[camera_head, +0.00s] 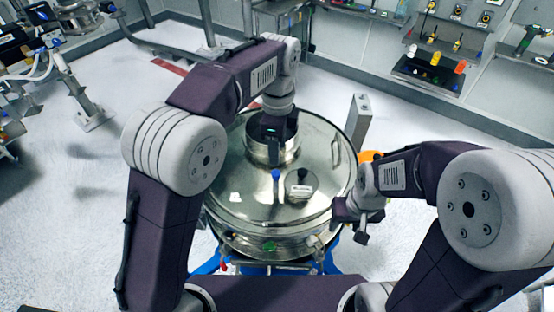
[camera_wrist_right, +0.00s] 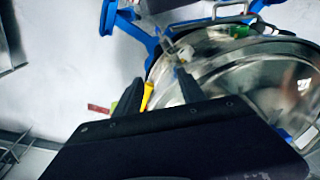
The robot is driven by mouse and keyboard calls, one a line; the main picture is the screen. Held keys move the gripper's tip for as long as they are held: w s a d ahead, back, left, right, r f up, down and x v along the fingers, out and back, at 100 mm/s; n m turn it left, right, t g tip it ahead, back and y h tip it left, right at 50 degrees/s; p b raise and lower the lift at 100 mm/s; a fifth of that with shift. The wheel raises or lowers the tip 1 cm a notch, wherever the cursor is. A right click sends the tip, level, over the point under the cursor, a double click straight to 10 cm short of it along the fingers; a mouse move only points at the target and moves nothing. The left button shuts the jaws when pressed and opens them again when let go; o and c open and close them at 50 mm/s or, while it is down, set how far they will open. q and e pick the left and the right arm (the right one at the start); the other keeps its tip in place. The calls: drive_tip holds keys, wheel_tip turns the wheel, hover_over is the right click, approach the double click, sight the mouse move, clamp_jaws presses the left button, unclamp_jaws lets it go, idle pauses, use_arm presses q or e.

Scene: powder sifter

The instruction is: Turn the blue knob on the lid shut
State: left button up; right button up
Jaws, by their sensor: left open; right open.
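The blue knob (camera_head: 276,174) stands upright on the shiny round metal lid (camera_head: 240,190), in front of the short round neck in the lid's middle. My left gripper (camera_head: 272,132) is over that neck, behind the knob and apart from it. Its fingertips are hard to make out; it is open. My right gripper (camera_head: 358,224) is open and empty beside the right front edge of the lid, away from the knob. In the right wrist view its two dark fingers (camera_wrist_right: 158,90) are spread, with the lid's rim (camera_wrist_right: 215,62) beyond them.
A round dark-topped fitting (camera_head: 301,184) sits on the lid just right of the knob. A metal post (camera_head: 358,125) stands behind the lid's right side. A blue frame (camera_head: 215,260) is under the vessel. Wall shelves with small items are at the back right.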

sight(276, 172)
use_arm(q)
drive_tip(key=f+p, duration=0.1)
drive_tip(key=f, duration=0.8)
drive_tip(key=shift+a+f, duration=0.1)
drive_tip(key=shift+a, duration=0.1)
drive_tip(key=shift+s, duration=0.1)
drive_tip(key=shift+a, duration=0.1)
drive_tip(key=shift+c, duration=0.4)
clamp_jaws()
